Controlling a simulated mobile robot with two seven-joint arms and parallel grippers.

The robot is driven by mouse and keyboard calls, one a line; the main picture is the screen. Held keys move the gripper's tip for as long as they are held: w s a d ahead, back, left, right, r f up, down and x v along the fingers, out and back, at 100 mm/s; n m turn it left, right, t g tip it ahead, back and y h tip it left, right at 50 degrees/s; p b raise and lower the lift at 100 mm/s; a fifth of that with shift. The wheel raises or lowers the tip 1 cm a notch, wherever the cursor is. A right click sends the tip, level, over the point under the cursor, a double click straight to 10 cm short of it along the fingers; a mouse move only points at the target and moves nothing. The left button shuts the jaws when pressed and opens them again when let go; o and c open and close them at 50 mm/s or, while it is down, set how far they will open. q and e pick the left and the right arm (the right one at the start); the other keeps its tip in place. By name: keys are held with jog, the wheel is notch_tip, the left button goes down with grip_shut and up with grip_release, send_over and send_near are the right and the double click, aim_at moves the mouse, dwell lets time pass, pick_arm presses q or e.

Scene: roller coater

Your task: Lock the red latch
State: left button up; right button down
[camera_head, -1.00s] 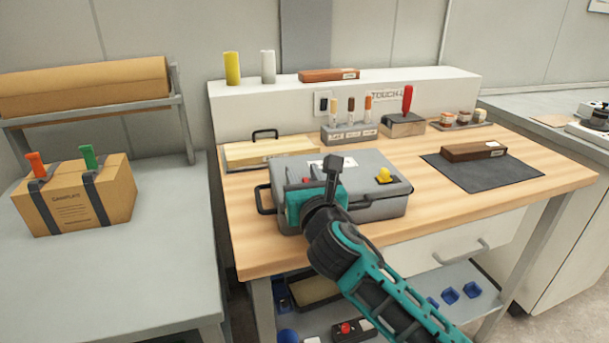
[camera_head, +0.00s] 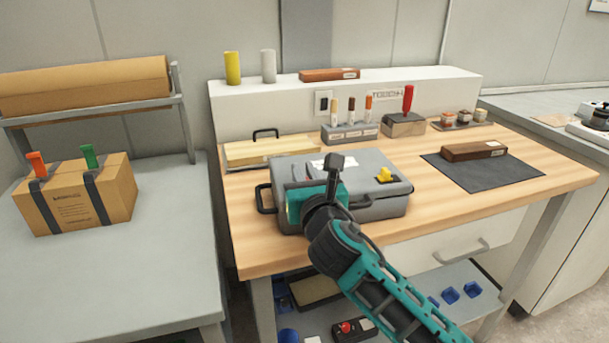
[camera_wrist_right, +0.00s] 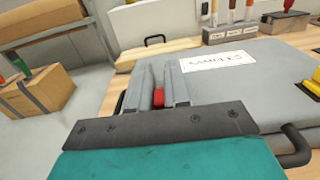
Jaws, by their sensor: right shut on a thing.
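A grey case (camera_head: 365,185) with a white label (camera_wrist_right: 218,61) lies closed on the wooden bench. A yellow latch (camera_head: 385,175) is on the right of its lid, and it shows at the right edge of the right wrist view (camera_wrist_right: 313,84). My right gripper (camera_wrist_right: 160,82) is over the left part of the case, its fingers shut on the red latch (camera_wrist_right: 158,98). Only a small red piece shows between the fingers; the rest of the latch is hidden. In the head view my right gripper and wrist cover that spot. My left gripper is not in view.
The case's black handle (camera_head: 264,198) sticks out at its left. A wooden board (camera_head: 268,152) lies behind it, near a marker rack (camera_head: 350,133). A dark mat (camera_head: 480,176) with a brown block (camera_head: 473,151) lies right. A strapped carton (camera_head: 78,195) stands on the left table.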

jog(key=shift+s+a+f+p, duration=0.1)
jog(key=shift+s+a+p, duration=0.05)
jog(key=shift+a+p, duration=0.4)
jog(key=shift+s+a, duration=0.1)
jog(key=shift+a, duration=0.3)
jog(key=shift+f, duration=0.25)
jog(key=c, duration=1.2)
grip_release()
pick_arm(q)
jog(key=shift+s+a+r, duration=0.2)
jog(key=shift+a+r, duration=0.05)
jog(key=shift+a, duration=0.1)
pick_arm(e)
jog(key=shift+o, duration=0.2)
jog(key=shift+f, duration=0.1)
jog(key=shift+s+d, duration=0.2)
jog(key=shift+s, duration=0.25)
pick_arm(q)
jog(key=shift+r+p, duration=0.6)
jog(key=shift+p, duration=0.2)
pick_arm(e)
jog(key=v, duration=1.2)
jog(key=shift+a+r, duration=0.2)
jog(key=shift+r, duration=0.2)
